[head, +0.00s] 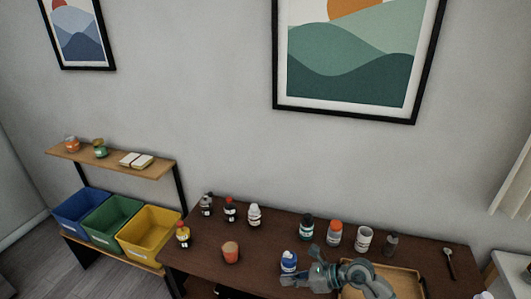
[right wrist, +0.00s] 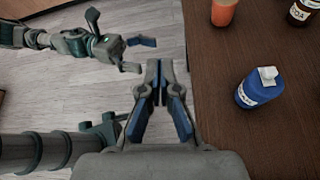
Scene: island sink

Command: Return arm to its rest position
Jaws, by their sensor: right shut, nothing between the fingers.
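My right gripper (head: 286,281) is low in the head view, in front of the dark table by the blue-and-white bottle (head: 289,259). In the right wrist view my right gripper (right wrist: 153,68) is shut and empty, with its fingertips together beside the table edge. The blue bottle (right wrist: 256,90) with a white cap stands upright to its right, apart from the fingers. My left gripper (right wrist: 137,54) shows in the right wrist view over the floor, with its fingers apart and nothing between them. It is not in the head view.
Blue, green and yellow bins (head: 150,229) stand left. Floor (right wrist: 60,90) lies beside the table.

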